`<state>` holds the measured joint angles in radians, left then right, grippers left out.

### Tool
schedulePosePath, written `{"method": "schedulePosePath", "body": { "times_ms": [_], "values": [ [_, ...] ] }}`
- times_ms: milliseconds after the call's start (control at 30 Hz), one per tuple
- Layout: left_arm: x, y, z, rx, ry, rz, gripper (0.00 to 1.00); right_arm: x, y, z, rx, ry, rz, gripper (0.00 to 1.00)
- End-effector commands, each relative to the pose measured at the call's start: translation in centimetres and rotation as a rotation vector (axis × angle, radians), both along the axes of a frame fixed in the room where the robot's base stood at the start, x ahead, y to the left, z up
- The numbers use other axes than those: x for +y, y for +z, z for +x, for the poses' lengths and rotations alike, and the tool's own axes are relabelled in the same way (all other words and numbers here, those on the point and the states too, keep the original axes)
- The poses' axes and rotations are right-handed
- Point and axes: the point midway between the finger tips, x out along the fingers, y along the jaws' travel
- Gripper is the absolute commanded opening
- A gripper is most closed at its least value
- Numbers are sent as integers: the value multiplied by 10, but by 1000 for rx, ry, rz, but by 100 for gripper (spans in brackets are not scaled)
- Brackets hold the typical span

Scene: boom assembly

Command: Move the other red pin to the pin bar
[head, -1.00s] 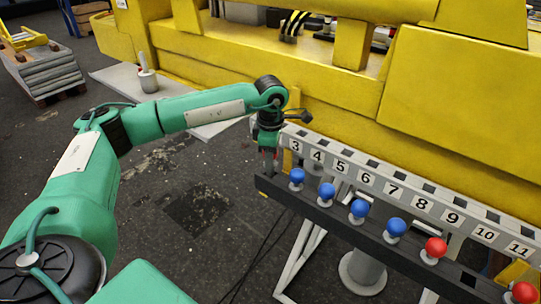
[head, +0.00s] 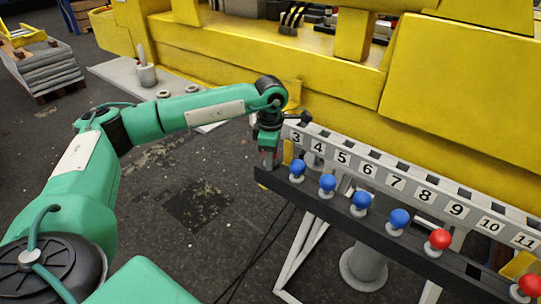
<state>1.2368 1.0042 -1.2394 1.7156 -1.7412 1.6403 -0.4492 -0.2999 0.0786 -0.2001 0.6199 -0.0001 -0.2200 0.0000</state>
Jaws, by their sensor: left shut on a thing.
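My left gripper (head: 268,146) is over the left end of the dark pin bar (head: 330,217). It is shut on a small pin; the fingers hide most of it, so I cannot tell its colour or whether it touches the bar. Several blue-headed pins, the leftmost being a blue pin (head: 297,168), stand upright along the bar. Farther right stand a red pin (head: 440,239) and another red pin (head: 530,285) at the frame's right edge. My right gripper is not in view.
A grey rail (head: 410,180) with numbered plates and square slots runs just behind the bar. A large yellow machine (head: 460,75) stands behind. A grey shelf (head: 115,72) holds a pot (head: 147,75) and two grey rings. Dark floor lies left of the bar.

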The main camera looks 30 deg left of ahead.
Motion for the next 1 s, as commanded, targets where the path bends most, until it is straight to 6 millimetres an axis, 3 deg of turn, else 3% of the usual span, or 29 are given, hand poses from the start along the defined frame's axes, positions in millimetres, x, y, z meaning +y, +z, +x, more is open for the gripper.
{"method": "schedulePosePath", "body": {
  "times_ms": [67,100,233,533,667,1000],
  "values": [
    [0,1,0,-1,0,0,7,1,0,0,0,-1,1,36],
    [0,1,0,-1,0,0,38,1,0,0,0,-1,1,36],
    [0,1,0,0,0,0,62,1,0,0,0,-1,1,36],
    [0,1,0,0,0,0,62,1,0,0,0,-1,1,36],
    [0,11,1,-4,0,-1,62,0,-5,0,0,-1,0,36],
    [-1,84,1,-5,0,-1,62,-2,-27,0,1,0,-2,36]
  ]
}}
